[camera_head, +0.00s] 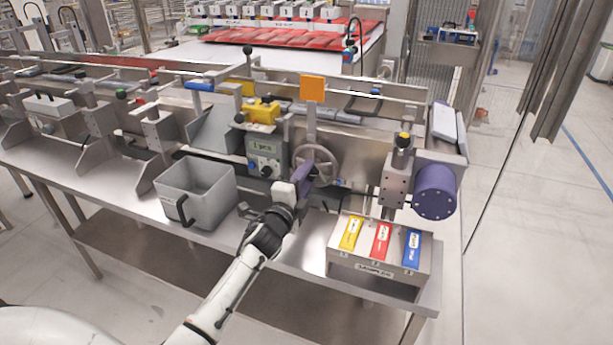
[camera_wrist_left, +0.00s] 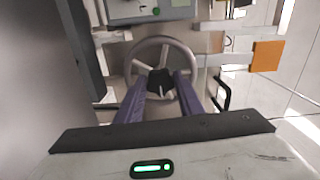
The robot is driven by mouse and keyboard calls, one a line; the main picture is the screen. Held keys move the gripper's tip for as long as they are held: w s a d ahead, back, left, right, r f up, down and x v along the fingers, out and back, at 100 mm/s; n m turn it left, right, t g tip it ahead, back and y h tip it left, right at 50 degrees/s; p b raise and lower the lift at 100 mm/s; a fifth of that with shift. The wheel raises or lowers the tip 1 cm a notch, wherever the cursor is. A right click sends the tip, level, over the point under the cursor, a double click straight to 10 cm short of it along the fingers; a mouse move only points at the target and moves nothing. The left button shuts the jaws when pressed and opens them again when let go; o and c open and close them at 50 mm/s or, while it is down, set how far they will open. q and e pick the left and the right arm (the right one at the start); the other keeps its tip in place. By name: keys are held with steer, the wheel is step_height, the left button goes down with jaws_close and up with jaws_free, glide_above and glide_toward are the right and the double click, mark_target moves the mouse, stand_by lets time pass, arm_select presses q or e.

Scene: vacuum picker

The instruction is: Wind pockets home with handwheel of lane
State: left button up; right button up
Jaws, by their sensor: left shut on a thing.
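The grey handwheel (camera_head: 314,164) with spokes stands on the front of the lane, below an orange square plate (camera_head: 312,88). In the left wrist view the handwheel (camera_wrist_left: 166,42) lies straight ahead, with a dark part between the fingers at its lower middle. My left gripper (camera_head: 303,176) has purple fingers at the wheel's lower left. In the left wrist view the left gripper (camera_wrist_left: 160,84) is closed on a part of the handwheel; the exact contact is hard to see. The grey control box (camera_head: 264,153) with a small green display is left of the wheel. My right gripper is not in view.
A grey bin (camera_head: 196,192) stands on the bench left of my arm. A sample rack (camera_head: 376,262) with yellow, red and blue pieces sits at the right front. A purple motor cylinder (camera_head: 436,191) is to the right. The floor right of the bench is clear.

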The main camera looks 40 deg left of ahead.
arm_select(q)
steer(key=n+p, duration=0.1)
steer(key=n, duration=0.6)
steer(key=shift+d+f+p, duration=0.1)
steer(key=shift+p, duration=0.25)
steer(key=n+p, duration=0.1)
steer(key=n, duration=0.3)
steer(key=n+p, duration=0.1)
steer(key=n, duration=0.3)
steer(key=shift+n, duration=1)
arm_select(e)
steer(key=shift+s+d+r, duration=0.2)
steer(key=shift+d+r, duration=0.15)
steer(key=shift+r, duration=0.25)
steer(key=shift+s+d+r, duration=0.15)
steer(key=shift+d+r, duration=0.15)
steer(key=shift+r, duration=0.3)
arm_select(q)
steer(key=shift+p, duration=0.3)
steer(key=shift+n, duration=0.3)
steer(key=o, duration=1.1)
steer(key=shift+c, duration=0.2)
